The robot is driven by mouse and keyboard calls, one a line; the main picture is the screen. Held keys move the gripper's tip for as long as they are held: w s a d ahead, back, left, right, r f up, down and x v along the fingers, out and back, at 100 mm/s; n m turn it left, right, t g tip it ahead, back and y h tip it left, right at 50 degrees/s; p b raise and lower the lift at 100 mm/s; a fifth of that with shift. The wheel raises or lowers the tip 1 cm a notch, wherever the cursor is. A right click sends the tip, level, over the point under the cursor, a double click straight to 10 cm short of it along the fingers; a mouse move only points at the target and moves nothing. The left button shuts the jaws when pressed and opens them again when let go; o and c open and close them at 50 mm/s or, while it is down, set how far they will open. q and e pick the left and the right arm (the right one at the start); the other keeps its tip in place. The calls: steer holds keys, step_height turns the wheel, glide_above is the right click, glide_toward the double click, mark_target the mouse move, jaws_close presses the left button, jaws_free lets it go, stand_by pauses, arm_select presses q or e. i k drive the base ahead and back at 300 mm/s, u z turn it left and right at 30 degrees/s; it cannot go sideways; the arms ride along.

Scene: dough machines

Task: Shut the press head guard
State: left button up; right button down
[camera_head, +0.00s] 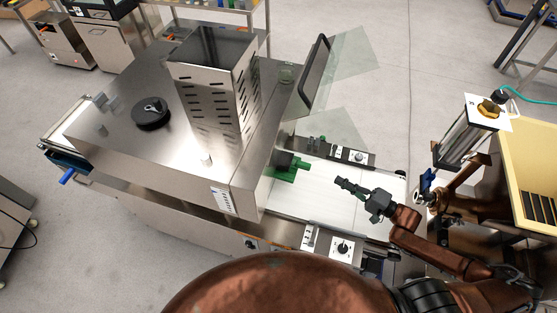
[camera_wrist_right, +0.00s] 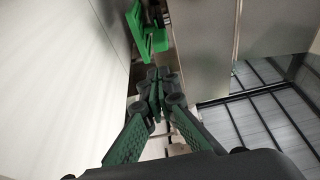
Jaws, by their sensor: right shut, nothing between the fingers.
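The dough press is a large steel machine with a flat top (camera_head: 115,140). At its right side stands a raised guard with a dark-framed panel (camera_head: 314,75) and clear greenish sheets (camera_head: 350,55). The guard appears tilted up and open. My right gripper (camera_head: 343,183) is shut and empty, over the white belt to the right of the press opening, below the guard in the picture. In the right wrist view its closed fingertips (camera_wrist_right: 158,88) point toward a green part (camera_wrist_right: 150,38), apart from it. My left gripper is not in view.
The green part (camera_head: 290,168) sits at the press opening. Control panels with knobs (camera_head: 342,248) flank the white belt (camera_head: 315,195). A slotted steel tower (camera_head: 215,95) stands on the press. A yellow-sided crate (camera_head: 525,150) and a clear cylinder device (camera_head: 462,135) are at right.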

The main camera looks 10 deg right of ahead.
mark_target(301, 102)
steer(key=k, duration=1)
